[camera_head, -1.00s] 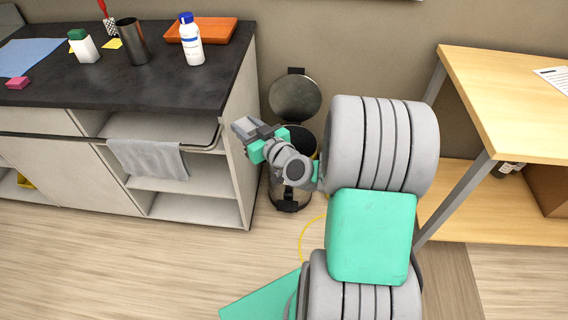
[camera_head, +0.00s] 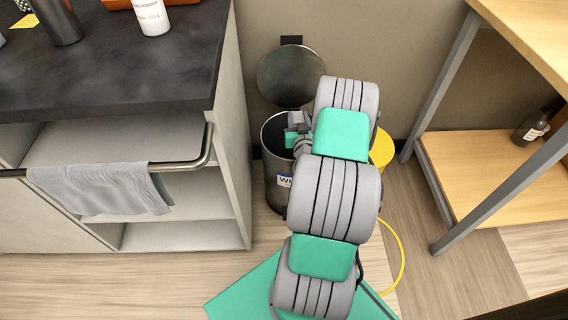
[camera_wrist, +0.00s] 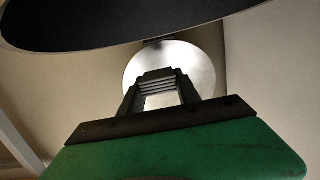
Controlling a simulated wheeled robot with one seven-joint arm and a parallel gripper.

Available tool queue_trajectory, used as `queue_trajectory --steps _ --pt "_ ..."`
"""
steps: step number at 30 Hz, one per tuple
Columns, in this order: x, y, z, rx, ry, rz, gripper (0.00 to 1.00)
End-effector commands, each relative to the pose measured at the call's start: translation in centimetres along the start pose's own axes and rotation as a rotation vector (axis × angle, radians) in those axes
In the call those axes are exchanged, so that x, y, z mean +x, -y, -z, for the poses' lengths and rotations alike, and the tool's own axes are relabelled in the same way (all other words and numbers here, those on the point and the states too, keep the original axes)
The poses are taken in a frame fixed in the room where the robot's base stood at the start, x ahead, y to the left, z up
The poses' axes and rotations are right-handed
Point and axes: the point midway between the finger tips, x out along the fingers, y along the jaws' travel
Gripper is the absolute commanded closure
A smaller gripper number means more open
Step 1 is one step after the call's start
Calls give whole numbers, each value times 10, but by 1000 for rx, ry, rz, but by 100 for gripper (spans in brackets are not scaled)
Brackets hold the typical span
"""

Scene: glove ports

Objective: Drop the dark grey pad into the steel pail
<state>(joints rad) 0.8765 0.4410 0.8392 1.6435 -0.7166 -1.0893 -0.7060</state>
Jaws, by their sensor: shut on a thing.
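The steel pail (camera_head: 276,188) stands on the floor beside the cabinet, with its round lid (camera_head: 290,75) raised behind it. My gripper (camera_head: 297,119) appears over the pail's mouth in the head view; how high it is above the rim is hard to tell. In the wrist view my gripper (camera_wrist: 158,82) has its fingers closed together on a small dark grey piece, which I take to be the pad (camera_wrist: 157,75). The pad is mostly hidden by the fingers and cannot be made out in the head view. My arm covers the pail's right side.
The cabinet (camera_head: 232,150) with a towel (camera_head: 105,188) on its rail stands close left of the pail. A wooden table (camera_head: 535,35) with a lower shelf is at right. A yellow round object (camera_head: 382,150) is behind my arm.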

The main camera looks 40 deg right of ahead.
Motion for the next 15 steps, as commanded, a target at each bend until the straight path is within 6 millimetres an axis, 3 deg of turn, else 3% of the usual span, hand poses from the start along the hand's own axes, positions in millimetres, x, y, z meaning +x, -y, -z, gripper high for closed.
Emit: queue_trajectory --steps 9,15 --pt "6 -2 -44 2 0 -3 98" --pt "8 -1 -54 0 -2 -1 98"
